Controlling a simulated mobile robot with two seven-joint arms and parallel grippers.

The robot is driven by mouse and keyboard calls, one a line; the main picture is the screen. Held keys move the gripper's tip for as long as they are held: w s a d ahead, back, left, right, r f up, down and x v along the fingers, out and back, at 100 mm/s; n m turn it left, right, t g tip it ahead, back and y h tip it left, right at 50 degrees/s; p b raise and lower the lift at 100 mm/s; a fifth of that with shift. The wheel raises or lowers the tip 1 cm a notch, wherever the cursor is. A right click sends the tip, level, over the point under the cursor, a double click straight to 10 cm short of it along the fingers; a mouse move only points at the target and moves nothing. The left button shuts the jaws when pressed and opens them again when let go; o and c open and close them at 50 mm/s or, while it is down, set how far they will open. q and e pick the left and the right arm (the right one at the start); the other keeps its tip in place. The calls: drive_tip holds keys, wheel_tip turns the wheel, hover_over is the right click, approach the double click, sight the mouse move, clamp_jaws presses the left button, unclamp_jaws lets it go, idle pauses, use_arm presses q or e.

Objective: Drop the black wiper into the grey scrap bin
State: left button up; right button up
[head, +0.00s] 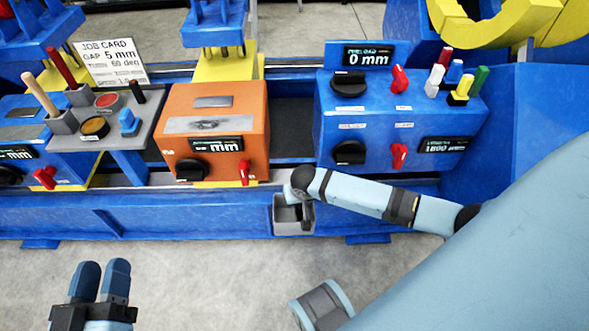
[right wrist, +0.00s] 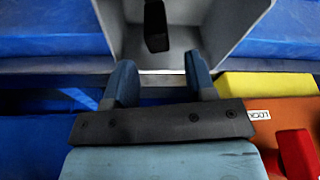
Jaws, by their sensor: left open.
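The grey scrap bin (head: 281,217) hangs on the front of the blue rail in the head view, below and right of the orange box. Its pale inner walls fill the top of the right wrist view (right wrist: 218,28). The black wiper (right wrist: 156,27) shows inside the bin's opening, beyond my right fingertips; I cannot tell whether it rests on the bottom. My right gripper (right wrist: 160,72) is open and empty at the bin, its blue fingers apart. In the head view my right wrist partly hides the bin. My left gripper (head: 102,268) is open and empty over the floor at bottom left.
The orange box (head: 222,160) with a black knob and red switch stands left of the bin. A blue control box (head: 375,125) with knobs and red switches stands right. A grey tool holder (head: 119,140) and job card (head: 108,62) are at left. Open floor lies in front.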

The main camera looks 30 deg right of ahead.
use_arm(q)
wheel_tip(320, 180, up, 4)
drive_tip(key=t+p, duration=0.1)
drive_tip(key=p, duration=0.3)
wheel_tip(320, 180, down, 6)
drive_tip(key=a+g+y+p, duration=0.2)
drive_tip(key=shift+a, duration=0.2)
use_arm(e)
drive_tip(key=v, duration=1.3)
drive_tip(key=shift+r, duration=0.4)
drive_tip(key=shift+a, duration=0.1)
